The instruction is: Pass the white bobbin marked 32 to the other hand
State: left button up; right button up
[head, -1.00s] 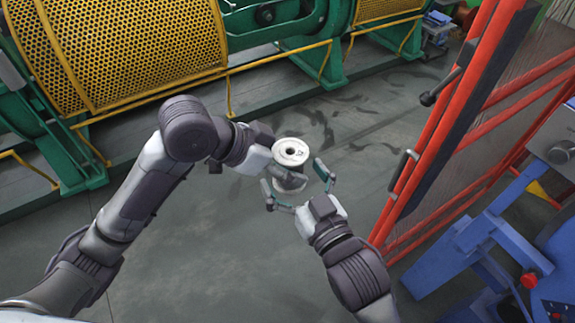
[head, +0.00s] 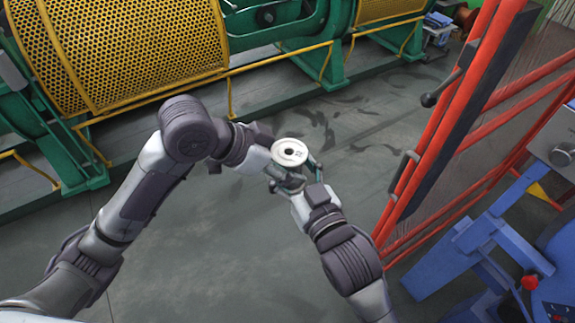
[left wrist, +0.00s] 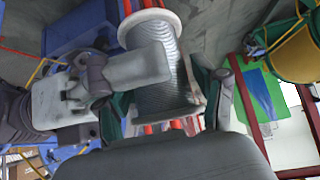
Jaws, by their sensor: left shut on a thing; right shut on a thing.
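The white bobbin (head: 289,151) is held upright in the air between my two grippers, its round top flange with a dark centre hole facing up. Faint marking shows on the flange, too small to read. My left gripper (head: 281,173) is shut on it from the left. My right gripper (head: 299,180) is shut on it from the lower right. In the left wrist view the bobbin (left wrist: 162,62) shows grey wire wound between pale flanges, with fingers of both grippers around it. Part of its body is hidden by the fingers.
Behind stands a green machine with a yellow perforated guard (head: 125,45) and a yellow rail (head: 180,98). A red-framed gate (head: 440,130) and a blue machine (head: 490,240) stand on the right. The grey floor (head: 220,260) below the arms is clear.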

pick_arm(q)
jog(key=shift+s+d+r, duration=0.1)
jog(key=shift+s+d, duration=0.1)
jog(key=shift+d, duration=0.15)
pick_arm(e)
jog(key=shift+s+a+r+y, duration=0.15)
jog(key=shift+s+a+y, duration=0.05)
jog(key=shift+a+y, duration=0.15)
jog(key=shift+c, duration=1.2)
pick_arm(q)
jog(key=o, duration=1.4)
pick_arm(e)
jog(key=shift+r, duration=0.1)
jog(key=shift+c, duration=0.5)
pick_arm(q)
jog(key=o, duration=0.4)
jog(key=shift+a, duration=0.1)
pick_arm(e)
jog(key=shift+d, duration=0.1)
pick_arm(q)
jog(key=shift+a, duration=0.1)
